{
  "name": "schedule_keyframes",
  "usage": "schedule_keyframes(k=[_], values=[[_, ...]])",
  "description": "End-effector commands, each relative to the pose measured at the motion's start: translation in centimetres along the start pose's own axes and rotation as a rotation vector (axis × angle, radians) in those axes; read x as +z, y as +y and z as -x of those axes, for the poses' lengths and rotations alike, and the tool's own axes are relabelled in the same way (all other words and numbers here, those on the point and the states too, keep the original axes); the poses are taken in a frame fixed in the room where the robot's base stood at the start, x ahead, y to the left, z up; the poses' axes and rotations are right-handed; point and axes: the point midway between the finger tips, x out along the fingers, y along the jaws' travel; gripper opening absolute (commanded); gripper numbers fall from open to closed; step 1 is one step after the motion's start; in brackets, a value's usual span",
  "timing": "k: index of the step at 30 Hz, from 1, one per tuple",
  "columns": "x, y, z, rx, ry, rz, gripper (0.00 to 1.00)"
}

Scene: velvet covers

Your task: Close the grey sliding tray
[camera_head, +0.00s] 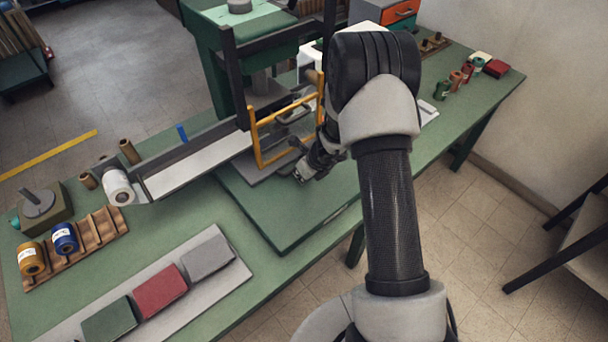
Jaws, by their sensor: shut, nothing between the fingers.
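The grey sliding tray (252,168) appears as a flat grey plate low at the machine on the green table. It sticks out below the yellow guard frame (257,140). My gripper (299,178) is shut and empty, low over the green board just right of the tray's near part. I cannot tell whether its fingertips touch the tray. My wrist and arm hide the right side of the machine and whatever part of the tray lies there.
The green board (290,215) in front of the machine is bare. A white roll (118,187) and a long metal channel (190,165) stand to the left. Folded cloths (160,290) and a spool rack (100,228) lie nearer. More spools (457,79) stand at the back right.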

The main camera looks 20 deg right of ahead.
Motion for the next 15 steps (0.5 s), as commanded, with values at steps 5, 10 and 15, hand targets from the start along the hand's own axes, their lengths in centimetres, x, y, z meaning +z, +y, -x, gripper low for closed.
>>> schedule_keyframes(k=[5, 10, 15], values=[[0.5, -0.1, 0.1, 0.0, -0.009, 0.002, 0.0], [0.6, -0.1, 0.2, -0.001, -0.011, 0.002, 0.0], [0.7, -0.1, 2.0, -0.002, -0.014, 0.003, 0.0]])
